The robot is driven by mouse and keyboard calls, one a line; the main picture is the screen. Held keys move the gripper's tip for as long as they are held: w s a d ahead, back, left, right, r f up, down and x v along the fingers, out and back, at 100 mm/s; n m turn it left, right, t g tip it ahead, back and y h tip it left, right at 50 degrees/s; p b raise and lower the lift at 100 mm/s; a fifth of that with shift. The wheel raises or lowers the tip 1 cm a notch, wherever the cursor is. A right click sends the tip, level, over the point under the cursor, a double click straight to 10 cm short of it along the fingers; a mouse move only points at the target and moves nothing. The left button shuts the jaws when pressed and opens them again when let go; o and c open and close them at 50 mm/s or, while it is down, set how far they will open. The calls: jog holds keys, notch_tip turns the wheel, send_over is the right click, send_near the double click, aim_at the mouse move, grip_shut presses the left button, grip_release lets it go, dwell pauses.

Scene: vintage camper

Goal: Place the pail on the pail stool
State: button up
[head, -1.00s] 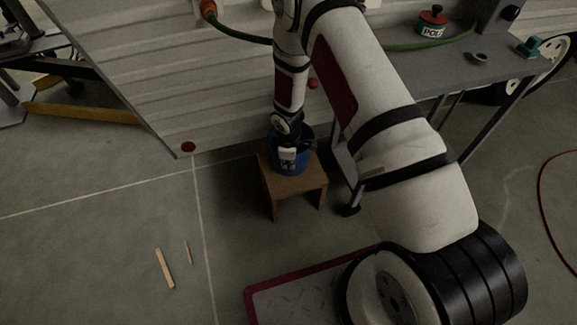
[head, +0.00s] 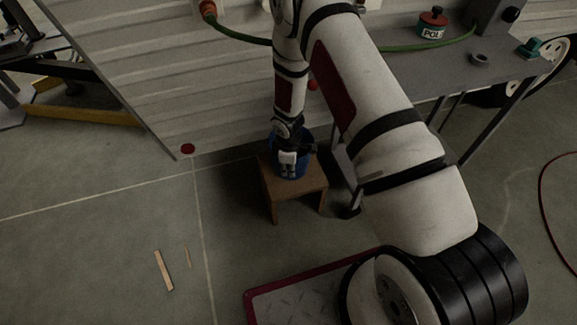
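The blue pail (head: 305,167) is at the small brown wooden stool (head: 297,190), above its top and toward the back. The pail looks upright. I cannot tell for sure whether its base touches the stool. My gripper (head: 288,165) points down at the front of the pail and covers part of it. Its fingers are small and dark against the pail, so I cannot see whether they are open or shut on its rim or handle.
A grey bench (head: 455,75) with a red-and-green can (head: 432,25) stands right of the stool, one leg close by. The panelled camper wall (head: 150,70) is behind. Two wooden strips (head: 163,270) lie on the open floor at left.

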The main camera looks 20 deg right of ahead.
notch_tip(320, 180, up, 12)
jog(key=s+p, duration=0.1)
jog(key=p, duration=0.2)
jog(key=shift+a+p, duration=0.2)
jog(key=shift+p, duration=0.2)
jog(key=s+d+r+m+h, duration=0.1)
jog(key=s+d+r+m, duration=0.15)
jog(key=r, duration=0.65)
jog(key=s+d+r+m, duration=0.1)
jog(key=s+r+m, duration=0.15)
jog(key=r, duration=0.65)
jog(key=s+d+r+m+h, duration=0.1)
jog(key=s+r, duration=0.3)
jog(key=r, duration=0.6)
jog(key=s+a+r+m+y, duration=0.1)
jog(key=s+r+m, duration=0.2)
jog(key=s, duration=1.1)
jog(key=s+a+r+m+g+y, duration=0.1)
jog(key=s+r+m, duration=0.3)
jog(key=s+r, duration=0.5)
jog(key=s+a, duration=0.1)
jog(key=s, duration=0.4)
jog(key=shift+s+m, duration=0.3)
jog(key=shift+s, duration=0.1)
notch_tip(320, 180, up, 29)
jog(key=t+p, duration=0.4)
jog(key=p, duration=2.3)
jog(key=shift+d+r+p, duration=0.2)
jog(key=shift+d+p, duration=0.1)
jog(key=shift+p, duration=0.05)
